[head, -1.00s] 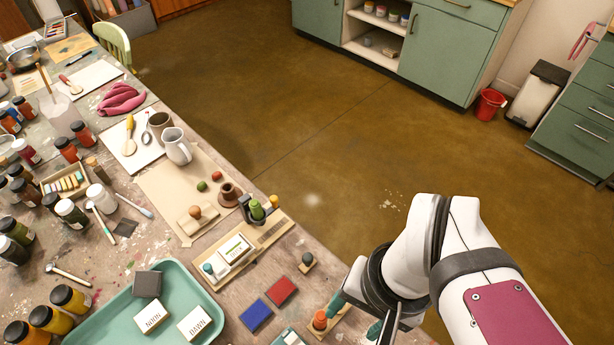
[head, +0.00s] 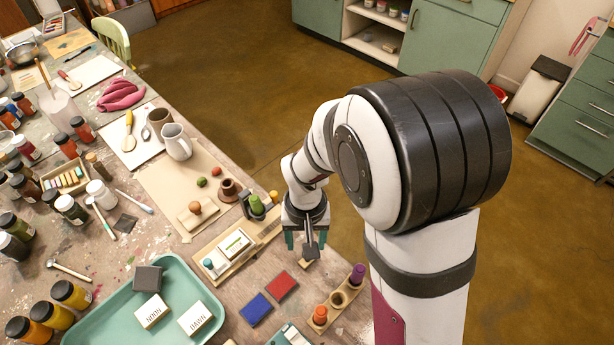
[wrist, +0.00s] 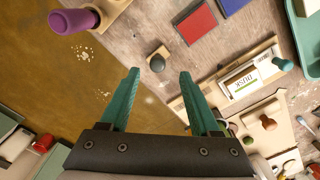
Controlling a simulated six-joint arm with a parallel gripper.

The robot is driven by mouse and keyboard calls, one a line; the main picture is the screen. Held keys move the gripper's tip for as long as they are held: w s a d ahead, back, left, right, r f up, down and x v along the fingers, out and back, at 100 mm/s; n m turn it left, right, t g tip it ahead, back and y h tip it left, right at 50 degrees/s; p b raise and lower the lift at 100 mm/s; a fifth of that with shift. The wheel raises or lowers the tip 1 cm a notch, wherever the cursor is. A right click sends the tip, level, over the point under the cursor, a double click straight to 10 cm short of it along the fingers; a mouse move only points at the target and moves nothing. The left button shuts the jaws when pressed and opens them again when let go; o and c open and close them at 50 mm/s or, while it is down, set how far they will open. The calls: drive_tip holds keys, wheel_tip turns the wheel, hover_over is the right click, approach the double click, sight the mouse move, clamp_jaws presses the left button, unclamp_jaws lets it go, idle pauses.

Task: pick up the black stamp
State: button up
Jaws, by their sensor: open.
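The black stamp (wrist: 156,62) is a small dark round knob on the table, seen from above in the wrist view near the table edge. In the head view it is largely hidden by my gripper (head: 306,246). My gripper is open, its two teal fingers apart and pointing toward the stamp. In the wrist view (wrist: 159,74) the stamp appears between the fingertips, slightly beyond them and nearer the left finger. Nothing is held. The exact height of the fingertips above it is hard to tell.
A wooden rack (head: 338,299) holds a purple stamp (head: 357,273) and an orange stamp (head: 320,315). Red (head: 282,285) and blue (head: 256,309) pads lie nearby. A wooden tray with the DUSK block (wrist: 241,78) is close to the right finger. A teal tray (head: 184,328) stands left.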

drive_tip(key=f, duration=0.5)
drive_tip(key=shift+d+f, duration=0.2)
drive_tip(key=shift+f, duration=0.1)
clamp_jaws()
